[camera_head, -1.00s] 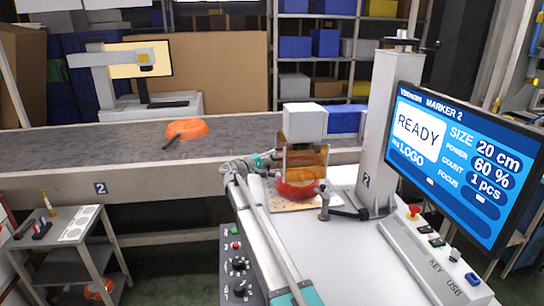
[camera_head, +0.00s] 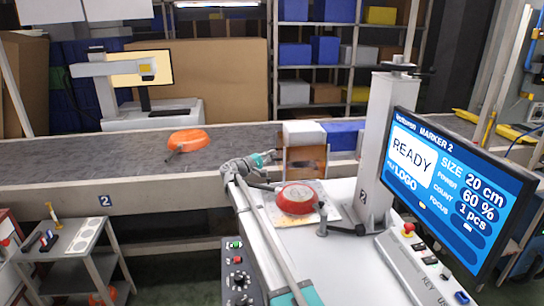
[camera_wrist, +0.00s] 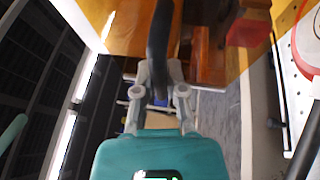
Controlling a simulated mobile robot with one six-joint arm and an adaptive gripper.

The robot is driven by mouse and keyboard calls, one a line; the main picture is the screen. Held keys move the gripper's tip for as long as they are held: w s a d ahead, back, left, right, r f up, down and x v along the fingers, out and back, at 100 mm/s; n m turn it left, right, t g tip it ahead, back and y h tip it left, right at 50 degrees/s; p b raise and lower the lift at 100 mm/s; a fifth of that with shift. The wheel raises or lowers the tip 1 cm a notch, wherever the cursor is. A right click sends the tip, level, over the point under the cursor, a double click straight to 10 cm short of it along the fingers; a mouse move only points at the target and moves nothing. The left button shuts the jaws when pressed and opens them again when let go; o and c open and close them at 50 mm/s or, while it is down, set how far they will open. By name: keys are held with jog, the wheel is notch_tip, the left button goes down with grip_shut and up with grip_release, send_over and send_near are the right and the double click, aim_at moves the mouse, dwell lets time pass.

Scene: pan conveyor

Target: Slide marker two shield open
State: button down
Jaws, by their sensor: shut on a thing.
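The shield of marker two is an amber see-through panel (camera_head: 293,160) under the white marker head (camera_head: 304,133). In the head view it stands behind the red pan (camera_head: 297,197), which lies uncovered on the marker bed with a pale print on it. My gripper (camera_head: 270,157) is at the shield's left side, partly hidden by my arm. In the wrist view my gripper (camera_wrist: 159,92) is shut on a black bar-like handle (camera_wrist: 160,40). Amber surfaces (camera_wrist: 115,25) show beyond it, and the pan's red rim (camera_wrist: 299,50) is at the right edge. The handle's joint to the shield is unclear.
The marker column (camera_head: 385,130) and the blue screen (camera_head: 450,185) reading READY stand right of the pan. A small clamp post (camera_head: 322,220) is near the pan. A conveyor (camera_head: 90,158) carrying an orange pan (camera_head: 187,140) runs behind.

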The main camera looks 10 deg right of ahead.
jog(key=shift+r+p, duration=0.8)
jog(key=shift+r, duration=0.4)
jog(key=c, duration=0.7)
grip_release()
jog(key=shift+f, duration=0.2)
